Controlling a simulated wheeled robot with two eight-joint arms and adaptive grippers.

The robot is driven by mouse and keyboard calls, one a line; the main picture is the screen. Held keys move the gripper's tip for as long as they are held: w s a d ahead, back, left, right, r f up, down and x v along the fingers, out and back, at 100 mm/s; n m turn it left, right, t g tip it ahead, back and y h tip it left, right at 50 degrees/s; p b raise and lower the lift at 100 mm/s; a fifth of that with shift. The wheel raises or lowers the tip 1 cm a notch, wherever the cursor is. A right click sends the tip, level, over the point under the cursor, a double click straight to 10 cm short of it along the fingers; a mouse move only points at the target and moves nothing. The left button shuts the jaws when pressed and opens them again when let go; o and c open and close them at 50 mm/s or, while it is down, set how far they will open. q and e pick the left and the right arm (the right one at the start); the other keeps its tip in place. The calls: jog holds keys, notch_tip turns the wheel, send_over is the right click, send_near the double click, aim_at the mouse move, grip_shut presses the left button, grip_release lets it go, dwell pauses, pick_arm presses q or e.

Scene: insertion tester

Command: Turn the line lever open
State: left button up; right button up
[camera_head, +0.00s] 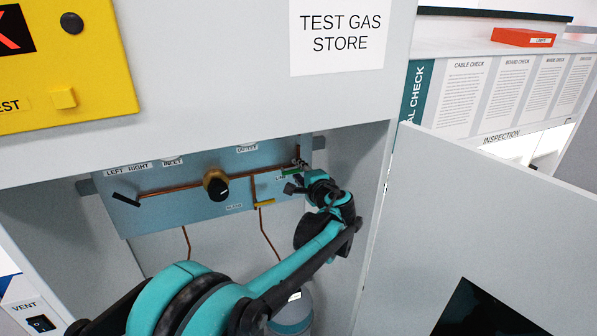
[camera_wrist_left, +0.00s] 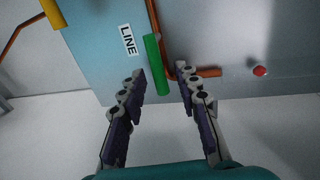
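The line lever is a green bar next to a LINE label on the blue panel. It shows in the left wrist view (camera_wrist_left: 154,62) and, partly hidden by my gripper, in the head view (camera_head: 290,171). In the wrist view it runs nearly upright beside a copper pipe. My left gripper (camera_wrist_left: 161,72) is open, with a finger to each side of the lever's lower end. It also shows in the head view (camera_head: 296,184), at the panel's right end. Contact with the lever cannot be told. My right gripper is not in view.
The panel (camera_head: 160,215) also bears a black knob (camera_head: 217,186), a yellow lever (camera_head: 264,204), a black lever (camera_head: 126,200) and copper pipes. A grey cylinder (camera_head: 292,312) stands below. The cabinet's side wall and open door (camera_head: 480,220) bound the right.

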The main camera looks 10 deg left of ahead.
pick_arm(q)
jog(key=v, duration=1.1)
jog(key=shift+s+d, duration=0.25)
jog(key=s+a+f+n+g+h+b, duration=0.1)
jog(key=s+a+f+n+g+b, duration=0.1)
jog(key=s+a+f+b, duration=0.5)
jog(key=s+a+f+n+g+h+b, duration=0.25)
jog(key=s+f, duration=0.35)
jog(key=f, duration=0.3)
pick_arm(e)
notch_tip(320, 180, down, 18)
jog(key=b, duration=0.8)
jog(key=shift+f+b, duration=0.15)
jog(key=shift+b, duration=0.25)
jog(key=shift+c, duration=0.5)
pick_arm(q)
jog(key=s+d+f+n+g+h, duration=0.1)
jog(key=s+f+n+h, duration=0.4)
jog(key=s+f, duration=1.1)
notch_tip(320, 180, down, 3)
jog(key=shift+s+d+f+n, duration=0.2)
jog(key=shift+s+d+n, duration=0.2)
jog(key=shift+d+n, duration=0.4)
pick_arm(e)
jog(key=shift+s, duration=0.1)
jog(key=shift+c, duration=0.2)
